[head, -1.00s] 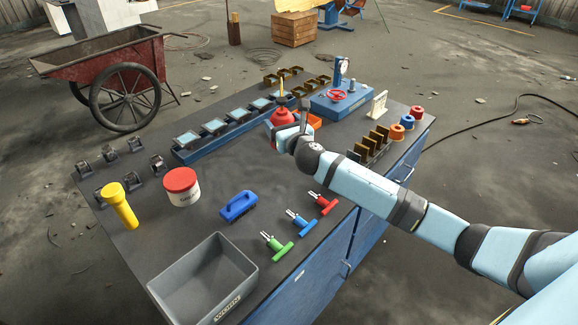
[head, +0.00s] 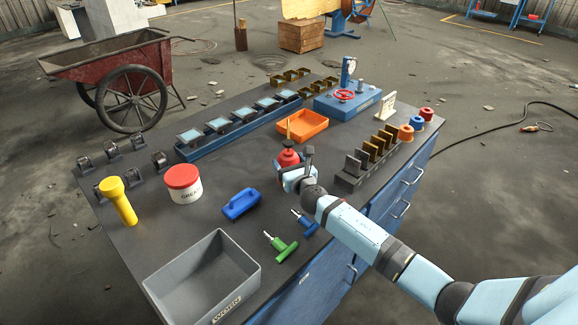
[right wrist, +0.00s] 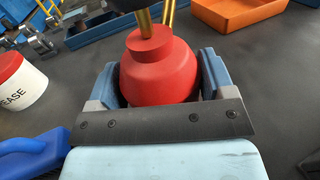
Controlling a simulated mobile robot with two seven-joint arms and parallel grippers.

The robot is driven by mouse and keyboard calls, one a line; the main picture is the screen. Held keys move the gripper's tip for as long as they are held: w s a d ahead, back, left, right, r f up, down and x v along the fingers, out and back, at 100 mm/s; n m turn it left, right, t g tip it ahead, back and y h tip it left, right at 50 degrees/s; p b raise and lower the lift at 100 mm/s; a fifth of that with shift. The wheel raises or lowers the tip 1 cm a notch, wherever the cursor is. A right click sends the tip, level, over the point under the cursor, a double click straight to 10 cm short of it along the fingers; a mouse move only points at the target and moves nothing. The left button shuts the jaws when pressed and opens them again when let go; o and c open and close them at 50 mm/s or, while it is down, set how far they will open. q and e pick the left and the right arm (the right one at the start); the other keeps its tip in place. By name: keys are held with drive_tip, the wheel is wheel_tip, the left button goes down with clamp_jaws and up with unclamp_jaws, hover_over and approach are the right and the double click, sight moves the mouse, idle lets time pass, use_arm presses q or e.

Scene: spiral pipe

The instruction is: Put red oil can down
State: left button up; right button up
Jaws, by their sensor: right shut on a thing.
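The red oil can (head: 288,158) has a round red body and a brass spout. My right gripper (head: 292,175) is shut around its body. In the right wrist view the can (right wrist: 160,75) sits upright between the two blue-grey fingers of the gripper (right wrist: 158,88). The can is over the dark bench top (head: 245,160), in front of the orange tray (head: 302,124). Its base is hidden, so I cannot tell whether it touches the bench. My left gripper is not in view.
A blue-handled tool (head: 305,222), a green-handled tool (head: 281,246) and a blue handled block (head: 241,204) lie nearby. A grease tub (head: 184,190) and grey bin (head: 205,270) stand left. A slotted rack (head: 365,165) is at right. Bench around the can looks clear.

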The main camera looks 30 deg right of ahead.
drive_tip(key=shift+r, duration=0.15)
drive_tip(key=o, duration=1.1)
drive_tip(key=s, duration=1.2)
drive_tip(key=shift+a, duration=0.35)
